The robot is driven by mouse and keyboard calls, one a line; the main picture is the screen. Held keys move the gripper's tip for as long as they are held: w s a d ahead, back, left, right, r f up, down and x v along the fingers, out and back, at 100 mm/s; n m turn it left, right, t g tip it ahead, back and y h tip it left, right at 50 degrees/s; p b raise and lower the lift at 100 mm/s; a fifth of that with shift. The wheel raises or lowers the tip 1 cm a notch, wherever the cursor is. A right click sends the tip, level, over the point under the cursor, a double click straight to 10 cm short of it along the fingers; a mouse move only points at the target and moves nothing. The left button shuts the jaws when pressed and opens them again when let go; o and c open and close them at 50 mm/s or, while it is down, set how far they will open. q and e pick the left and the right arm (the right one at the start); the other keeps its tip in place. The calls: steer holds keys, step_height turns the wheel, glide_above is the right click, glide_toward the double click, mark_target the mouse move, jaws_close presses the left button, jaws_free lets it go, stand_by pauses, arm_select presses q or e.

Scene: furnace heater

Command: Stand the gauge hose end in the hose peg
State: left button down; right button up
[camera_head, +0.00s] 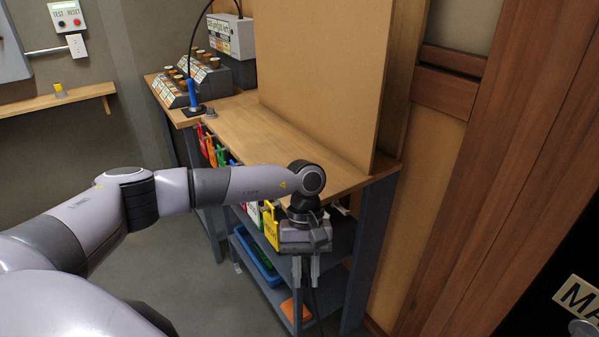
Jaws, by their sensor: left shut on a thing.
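My left gripper (306,292) points down in front of the workbench's near end. Its fingers are shut on what looks like the gauge hose end, mostly hidden between them. A thin dark hose (317,308) hangs below the fingers. A small grey upright fitting (210,112), possibly the hose peg, stands on the bench top, well away from the gripper; I cannot tell for sure. My right gripper is not in view.
The wooden bench top (262,135) is mostly clear, with a tall board (318,70) along its back. Colored tags (270,225) hang below; a blue tray (257,257) sits on the lower shelf.

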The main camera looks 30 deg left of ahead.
arm_select(q)
steer(key=w+a+r+n+t+y+b, duration=0.1)
steer(key=w+a+r+n+t+b, duration=0.2)
steer(key=n, duration=0.7)
steer(key=w+a+r+n+t+y+b, duration=0.1)
steer(key=w+a+r+n+t+b, duration=0.1)
steer(key=n, duration=0.9)
steer(key=w+a+r+n+t+y+b, duration=0.1)
steer(key=w+a+r+n+t+b, duration=0.2)
steer(key=w+r+n+b, duration=0.3)
steer(key=shift+w+a+r+n+t+y+b, duration=0.15)
steer(key=shift+w+a+r+n, duration=0.2)
steer(key=shift+n, duration=0.45)
steer(key=shift+w+a+r+n+t+y+b, duration=0.1)
steer(key=shift+w+a+r+n, duration=0.2)
steer(key=shift+n, duration=0.5)
steer(key=shift+w+a+r+n+t+y+b, duration=0.15)
steer(key=shift+w+a+r+n, duration=0.2)
steer(key=shift+n, duration=0.45)
steer(key=shift+a+r+n+y, duration=0.35)
steer(key=shift+r+n, duration=0.25)
steer(key=shift+n, duration=0.4)
steer(key=shift+r+n+g, duration=0.25)
steer(key=shift+n+g, duration=0.05)
steer(key=shift+b, duration=0.3)
steer(key=shift+f+b, duration=1.85)
steer(key=shift+f, duration=0.65)
